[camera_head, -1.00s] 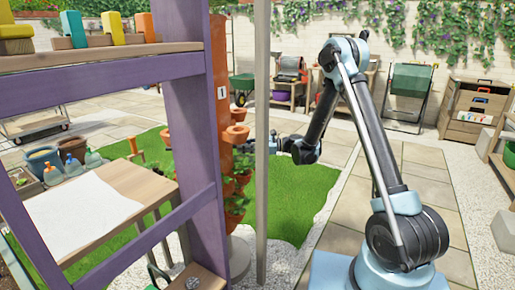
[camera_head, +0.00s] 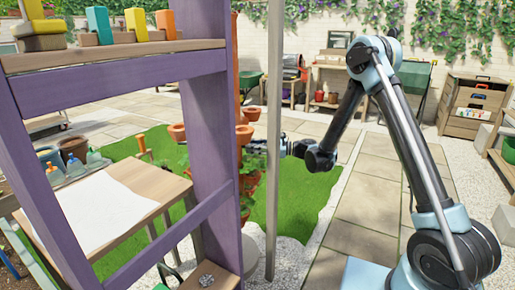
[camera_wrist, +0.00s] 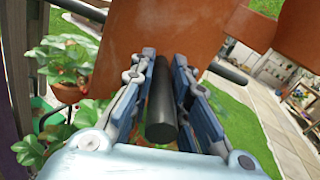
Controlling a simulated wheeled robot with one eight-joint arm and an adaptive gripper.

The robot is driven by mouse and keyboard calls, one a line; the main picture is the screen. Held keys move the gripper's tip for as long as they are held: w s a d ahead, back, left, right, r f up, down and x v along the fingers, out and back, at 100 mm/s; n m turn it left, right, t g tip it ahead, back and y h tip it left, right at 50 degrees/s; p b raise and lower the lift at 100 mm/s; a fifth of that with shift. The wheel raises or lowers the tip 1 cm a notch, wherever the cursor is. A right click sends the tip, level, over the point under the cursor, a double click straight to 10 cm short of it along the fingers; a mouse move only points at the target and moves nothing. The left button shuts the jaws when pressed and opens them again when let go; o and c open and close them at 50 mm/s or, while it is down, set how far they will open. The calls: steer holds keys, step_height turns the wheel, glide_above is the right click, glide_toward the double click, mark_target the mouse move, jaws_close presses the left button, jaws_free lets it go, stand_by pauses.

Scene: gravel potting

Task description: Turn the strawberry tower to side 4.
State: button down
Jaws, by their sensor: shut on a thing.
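The terracotta strawberry tower (camera_head: 244,136) stands upright behind the purple post and a grey pole, which hide much of it. Its planted pockets show green leaves. No side number shows now. In the wrist view the tower's orange wall (camera_wrist: 135,28) fills the top. A dark cylindrical bar (camera_wrist: 161,108) reaches from the tower between the jaws. My gripper (camera_wrist: 164,62) is shut on this bar. In the head view my gripper (camera_head: 259,147) is beside the tower, partly hidden by the grey pole.
The grey pole (camera_head: 273,120) stands between the camera and the tower. A wooden table (camera_head: 165,188) with a white sheet is left. Grass and paving lie open to the right.

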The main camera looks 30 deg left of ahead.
steer(key=shift+s+a, duration=0.1)
steer(key=shift+s, duration=0.05)
steer(key=c, duration=1.5)
jaws_free()
steer(key=shift+w+d, duration=0.35)
steer(key=shift+d, duration=0.2)
steer(key=v, duration=1.1)
steer(key=shift+c, duration=0.5)
